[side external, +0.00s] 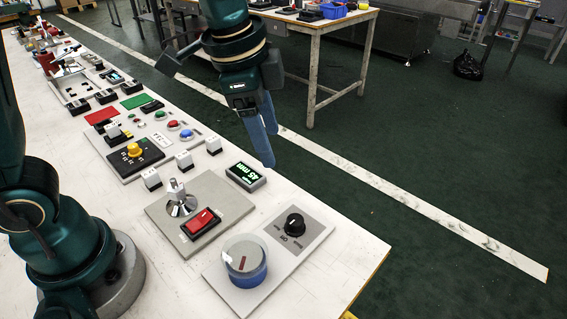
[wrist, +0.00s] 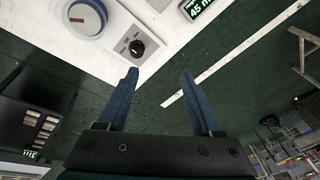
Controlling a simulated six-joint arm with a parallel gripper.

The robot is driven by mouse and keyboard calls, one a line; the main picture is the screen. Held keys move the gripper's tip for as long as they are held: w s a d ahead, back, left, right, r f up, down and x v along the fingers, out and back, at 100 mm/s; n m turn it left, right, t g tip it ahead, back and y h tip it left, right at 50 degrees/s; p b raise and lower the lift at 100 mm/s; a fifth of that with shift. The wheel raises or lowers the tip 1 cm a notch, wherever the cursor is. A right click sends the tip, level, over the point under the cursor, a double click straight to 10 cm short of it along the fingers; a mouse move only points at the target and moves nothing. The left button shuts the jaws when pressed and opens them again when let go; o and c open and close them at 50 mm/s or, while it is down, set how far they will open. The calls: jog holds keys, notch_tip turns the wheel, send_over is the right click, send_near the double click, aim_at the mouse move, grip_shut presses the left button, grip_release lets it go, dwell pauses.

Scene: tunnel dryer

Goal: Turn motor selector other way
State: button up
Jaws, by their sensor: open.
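A small black rotary knob (side external: 295,224) with printed labels around it sits on a grey panel (side external: 266,278) at the near end of the white table. It looks like the motor selector, but its labels are too small to read fully and its pointer direction is unclear. In the wrist view the knob (wrist: 136,48) lies just beyond the left fingertip. A larger grey-topped dial with a blue base and red mark (side external: 245,262) shares the panel. My gripper (side external: 270,148) hangs above the table's right edge, apart from the knob. Its blue fingers (wrist: 160,75) are open and empty.
A lit green display (side external: 246,176) stands near the table edge below my gripper. A plate with a metal toggle lever (side external: 180,198) and a red rocker switch (side external: 201,223) lies beside the panel. More controls line the table farther back. Dark floor lies right of the table.

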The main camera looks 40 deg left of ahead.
jog(key=m+g, duration=0.2)
send_over(295, 220)
jog(key=a, duration=0.1)
jog(key=f, duration=0.4)
jog(key=w+f, duration=0.1)
jog(key=f, duration=0.1)
jog(key=shift+f, duration=0.15)
jog(key=f, duration=0.2)
jog(key=s+d+f, duration=0.1)
jog(key=shift+f+g+y, duration=0.1)
jog(key=shift+g+y, duration=0.2)
jog(key=shift+y, duration=0.1)
jog(key=shift+f, duration=2.35)
grip_shut()
